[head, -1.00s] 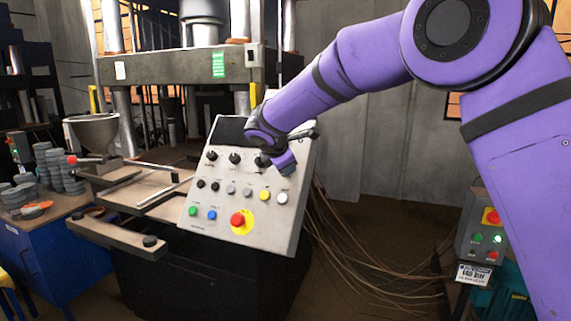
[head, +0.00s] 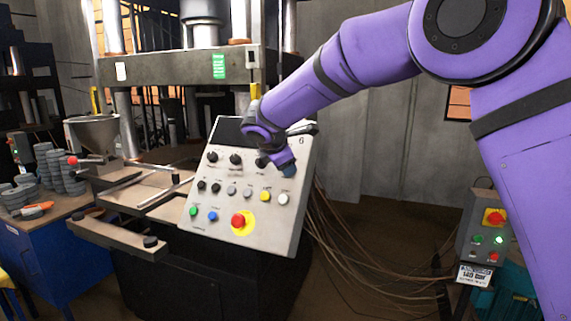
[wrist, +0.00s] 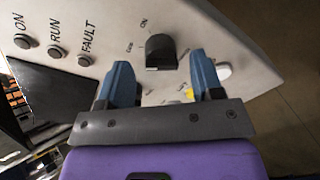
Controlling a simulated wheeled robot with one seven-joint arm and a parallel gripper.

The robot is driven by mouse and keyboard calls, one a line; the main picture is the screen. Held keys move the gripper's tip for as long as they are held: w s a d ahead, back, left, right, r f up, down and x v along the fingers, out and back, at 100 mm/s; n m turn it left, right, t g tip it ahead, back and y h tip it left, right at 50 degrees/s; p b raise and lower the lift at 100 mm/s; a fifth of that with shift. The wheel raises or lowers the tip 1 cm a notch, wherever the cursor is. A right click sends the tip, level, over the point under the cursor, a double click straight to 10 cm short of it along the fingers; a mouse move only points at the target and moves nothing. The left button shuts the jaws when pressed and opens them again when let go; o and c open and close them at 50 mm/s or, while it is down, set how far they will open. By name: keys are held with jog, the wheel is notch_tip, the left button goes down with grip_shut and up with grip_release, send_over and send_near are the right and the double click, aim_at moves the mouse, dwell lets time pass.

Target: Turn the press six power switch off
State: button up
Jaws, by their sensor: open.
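The press control panel (head: 215,222) is a sloped light-grey box with a "6" near its upper right edge. In the wrist view a black rotary knob (wrist: 161,50) with an "ON" label beside it lies just beyond and between my fingertips; a second label by it is too small to read surely. My gripper (wrist: 162,76) is open, with blue fingers on either side of the knob's line and no visible grip on it. In the head view my gripper (head: 285,167) is over the panel's upper right and hides the knob there.
Other black knobs (head: 235,159) stand left of my gripper. A yellow button (head: 265,196), a white button (head: 282,198) and a red emergency stop (head: 238,220) lie below. Hanging cables (head: 345,245) and another control box (head: 482,240) are to the right.

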jog(key=v, duration=0.9)
jog(key=s+d+r+m+g, duration=0.15)
jog(key=s+d+m, duration=0.45)
jog(key=d, duration=0.6)
jog(key=s+d+r+m+g, duration=0.1)
jog(key=s+d+r+m, duration=0.25)
jog(key=s+d, duration=0.6)
jog(key=s+d+f+m+y, duration=0.1)
jog(key=s+d+f+m, duration=0.1)
jog(key=s+d+m, duration=0.2)
jog(key=s+d+f+m+y, duration=0.1)
jog(key=s+d+f+m, duration=0.2)
jog(key=s, duration=0.8)
jog(key=s+d+f+m+y, duration=0.1)
jog(key=s+d+f+m, duration=0.2)
jog(key=s+d+m, duration=0.3)
jog(key=shift+s+g, duration=0.45)
jog(key=shift+s, duration=0.35)
jog(key=shift+d, duration=0.15)
